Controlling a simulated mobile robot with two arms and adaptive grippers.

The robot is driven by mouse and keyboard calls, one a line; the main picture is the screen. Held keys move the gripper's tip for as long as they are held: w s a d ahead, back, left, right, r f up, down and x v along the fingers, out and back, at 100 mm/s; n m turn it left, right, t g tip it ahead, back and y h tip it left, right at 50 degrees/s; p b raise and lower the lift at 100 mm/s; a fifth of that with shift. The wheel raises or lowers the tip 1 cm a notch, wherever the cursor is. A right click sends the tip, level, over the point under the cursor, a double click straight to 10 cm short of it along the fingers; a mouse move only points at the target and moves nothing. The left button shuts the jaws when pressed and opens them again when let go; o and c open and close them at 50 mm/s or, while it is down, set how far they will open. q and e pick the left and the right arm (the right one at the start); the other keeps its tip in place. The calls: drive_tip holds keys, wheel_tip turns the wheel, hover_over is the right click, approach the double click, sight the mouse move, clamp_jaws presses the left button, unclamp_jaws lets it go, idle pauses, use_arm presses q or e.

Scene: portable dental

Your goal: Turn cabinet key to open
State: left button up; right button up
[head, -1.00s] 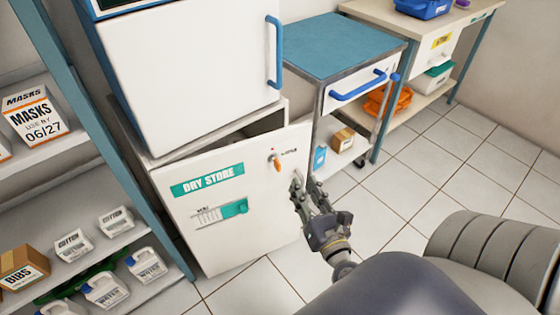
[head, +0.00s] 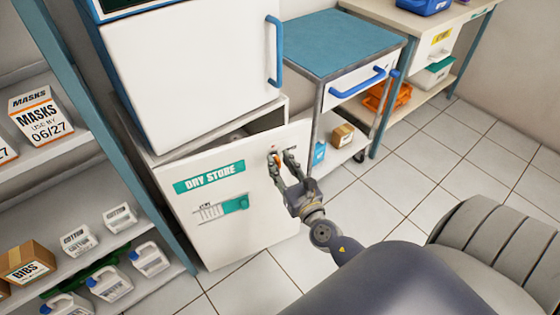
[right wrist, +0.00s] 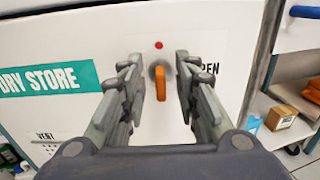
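The white DRY STORE cabinet door (head: 215,225) stands below a white upper unit. A dark gap shows along its top edge. The orange key (right wrist: 161,84) sits in a round lock near the door's upper right, its handle pointing straight down in the right wrist view. A red dot (right wrist: 159,45) is above it and the word OPEN (right wrist: 209,69), partly covered, is to its right. My right gripper (head: 282,157) is open at the lock, one finger on each side of the key with visible space between in the right wrist view. My left gripper is not in view.
A blue-topped trolley (head: 325,45) with a blue handle (head: 358,83) stands close right of the cabinet. A shelf post (head: 110,125) and stocked shelves are at left. A bench (head: 385,18) is at the back right. Tiled floor (head: 440,150) is free at right.

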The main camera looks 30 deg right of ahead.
drive_tip(key=shift+w, duration=0.45)
clamp_jaws()
